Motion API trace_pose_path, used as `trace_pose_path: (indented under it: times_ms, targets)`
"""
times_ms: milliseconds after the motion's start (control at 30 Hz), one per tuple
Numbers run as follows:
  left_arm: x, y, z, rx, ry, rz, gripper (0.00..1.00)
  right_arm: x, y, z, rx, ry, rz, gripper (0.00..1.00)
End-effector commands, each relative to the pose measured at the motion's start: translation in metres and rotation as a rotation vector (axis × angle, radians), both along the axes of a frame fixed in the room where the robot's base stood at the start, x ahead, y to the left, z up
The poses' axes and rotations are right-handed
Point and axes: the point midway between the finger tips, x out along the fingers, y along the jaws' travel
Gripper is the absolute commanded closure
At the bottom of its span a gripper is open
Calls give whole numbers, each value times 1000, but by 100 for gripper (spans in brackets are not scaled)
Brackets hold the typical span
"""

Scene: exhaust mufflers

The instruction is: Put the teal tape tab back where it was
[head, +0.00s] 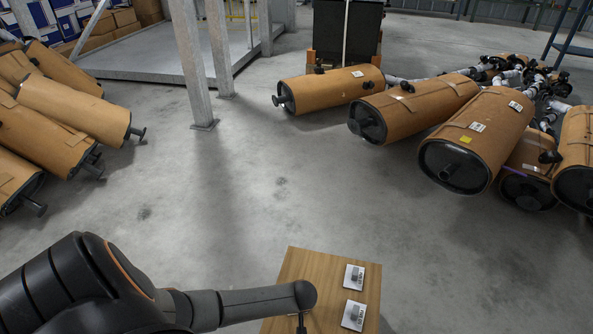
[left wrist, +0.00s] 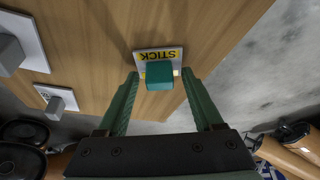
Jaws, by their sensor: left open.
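The teal tape tab (left wrist: 159,76) is a small block in the left wrist view. It is at a white plate with a yellow label reading STICK (left wrist: 172,55), upside down, near the edge of a wooden board (left wrist: 100,45). My left gripper (left wrist: 159,72) is open. Its two green fingers stand on either side of the tab, with a small gap on each side. I cannot tell how high the fingertips are above the board. In the head view my arm reaches over the board (head: 300,262) and hides the tab. My right gripper is not in view.
Two white plates with grey blocks (head: 354,276) (head: 353,315) are on the board's right side. Wrapped mufflers lie on the floor at left (head: 75,108) and right (head: 478,140). A metal post (head: 192,65) stands behind. The floor between is clear.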

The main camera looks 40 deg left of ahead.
Motion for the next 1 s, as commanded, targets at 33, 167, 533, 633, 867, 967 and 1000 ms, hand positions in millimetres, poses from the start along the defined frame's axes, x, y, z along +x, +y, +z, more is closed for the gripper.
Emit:
trace_pose_path:
  times_ms: [33,167,533,633,867,967,1000]
  targets:
    - [0,0,0,0,0,0,32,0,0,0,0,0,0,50]
    - [0,-1,7,-1,1,0,32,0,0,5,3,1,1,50]
    - [-17,-22,75,-4,-1,0,32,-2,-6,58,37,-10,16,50]
    - [-22,-28,92,-3,0,-1,32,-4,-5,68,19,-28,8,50]
    - [-28,-35,113,-1,1,0,32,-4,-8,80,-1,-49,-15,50]
    - [-29,-36,115,0,0,-1,32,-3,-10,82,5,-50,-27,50]
    - [-28,-37,115,-2,-3,-6,32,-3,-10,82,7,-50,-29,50]
